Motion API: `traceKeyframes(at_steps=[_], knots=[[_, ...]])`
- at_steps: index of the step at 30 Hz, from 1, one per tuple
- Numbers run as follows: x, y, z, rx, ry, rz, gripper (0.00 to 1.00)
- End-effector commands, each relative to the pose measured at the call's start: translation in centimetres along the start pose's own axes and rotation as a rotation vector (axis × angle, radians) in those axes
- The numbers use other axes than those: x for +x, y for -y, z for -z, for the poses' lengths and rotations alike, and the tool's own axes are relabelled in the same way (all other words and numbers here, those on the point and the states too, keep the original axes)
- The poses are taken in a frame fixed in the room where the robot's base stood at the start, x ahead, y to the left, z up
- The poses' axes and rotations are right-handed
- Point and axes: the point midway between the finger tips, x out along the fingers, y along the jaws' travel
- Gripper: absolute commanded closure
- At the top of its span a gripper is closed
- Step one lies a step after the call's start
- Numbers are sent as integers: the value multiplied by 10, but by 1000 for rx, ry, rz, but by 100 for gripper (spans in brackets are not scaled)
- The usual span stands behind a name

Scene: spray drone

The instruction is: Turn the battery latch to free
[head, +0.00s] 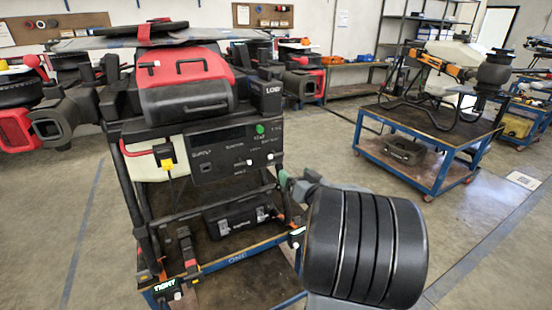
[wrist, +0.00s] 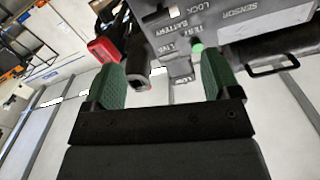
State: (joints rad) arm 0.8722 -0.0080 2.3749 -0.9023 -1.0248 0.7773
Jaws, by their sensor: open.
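The spray drone's dark control panel (head: 222,150) faces me in the head view, with printed labels, small white-marked switches and a green round knob (head: 260,129). In the wrist view the panel (wrist: 235,25) shows tilted lettering, including LOCK, BATTERY, TEST, LIVE and SENSOR. A small white mark (wrist: 174,12) lies beside LOCK and BATTERY; I cannot tell whether it is the battery latch or how it is turned.
The red-and-black battery pack (head: 188,85) sits on top of the drone. A red-ended lever (wrist: 103,50) is close to my left finger in the wrist view. A black case (head: 237,215) lies below the panel. A blue cart (head: 425,150) stands right, with open floor between.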

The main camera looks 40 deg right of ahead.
Motion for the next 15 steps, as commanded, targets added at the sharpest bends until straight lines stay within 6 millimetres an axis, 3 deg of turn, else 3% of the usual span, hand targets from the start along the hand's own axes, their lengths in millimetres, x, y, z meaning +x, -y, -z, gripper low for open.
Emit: traceKeyframes(at_steps=[15], knots=[[94,1,0,1,0,4,18]])
